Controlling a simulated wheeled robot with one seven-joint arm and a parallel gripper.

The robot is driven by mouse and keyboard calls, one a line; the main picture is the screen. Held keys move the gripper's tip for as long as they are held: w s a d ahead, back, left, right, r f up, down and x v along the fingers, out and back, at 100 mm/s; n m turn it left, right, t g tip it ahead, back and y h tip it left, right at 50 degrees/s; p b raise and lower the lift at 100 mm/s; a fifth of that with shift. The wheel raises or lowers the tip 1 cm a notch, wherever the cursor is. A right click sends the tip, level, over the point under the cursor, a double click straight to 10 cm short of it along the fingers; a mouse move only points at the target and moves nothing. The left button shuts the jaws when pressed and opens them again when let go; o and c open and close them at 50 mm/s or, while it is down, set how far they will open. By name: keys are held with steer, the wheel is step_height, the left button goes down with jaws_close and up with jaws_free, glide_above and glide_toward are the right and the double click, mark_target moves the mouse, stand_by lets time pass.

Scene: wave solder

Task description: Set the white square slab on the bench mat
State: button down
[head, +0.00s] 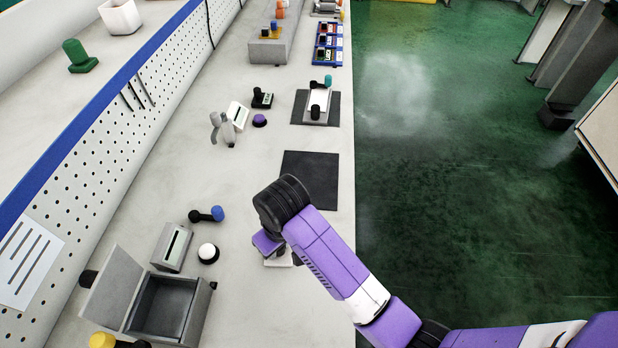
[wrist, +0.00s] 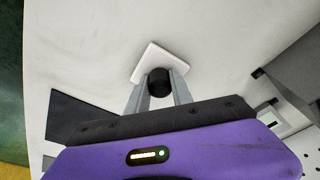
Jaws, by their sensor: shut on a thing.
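The white square slab (wrist: 150,58) has a black knob (wrist: 159,83) on it, and the two grey fingers of my gripper (wrist: 160,80) are shut on that knob in the wrist view. In the head view my gripper (head: 272,246) is over the near right part of the bench, and only a pale edge of the slab (head: 284,260) shows below it. I cannot tell whether the slab touches the bench. An empty dark square mat (head: 310,172) lies just beyond my gripper, and what looks like it shows at lower left in the wrist view (wrist: 75,114).
A farther dark mat (head: 331,112) holds a white plate with a black knob. An open grey box (head: 168,305), a grey block with a slot (head: 173,246), a white-topped knob (head: 208,253) and a blue-and-black piece (head: 207,214) stand left of my gripper. The bench's right edge is close.

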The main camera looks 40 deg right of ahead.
steer(key=shift+s+f, duration=0.5)
steer(key=shift+f, duration=0.35)
steer(key=shift+r+p, duration=0.5)
steer(key=shift+p, duration=0.1)
steer(key=shift+m, duration=0.3)
steer(key=w+d+r+p, duration=0.1)
steer(key=d+r, duration=0.1)
steer(key=r, duration=0.1)
steer(key=shift+w+d+p, duration=0.2)
steer(key=shift+w+p, duration=0.15)
steer(key=shift+w, duration=0.05)
steer(key=w+d+r+p, duration=0.2)
steer(key=w+d, duration=0.4)
steer(key=d, duration=0.4)
steer(key=w+d+r+p, duration=0.2)
steer(key=w+d, duration=0.3)
steer(key=d, duration=0.4)
steer(key=shift+w+d+r, duration=0.35)
steer(key=shift+d+r, duration=0.05)
steer(key=shift+r, duration=0.1)
steer(key=shift+r+p, duration=0.1)
steer(key=shift+p, duration=0.35)
steer(key=shift+f+b, duration=2.05)
steer(key=shift+f, duration=1.05)
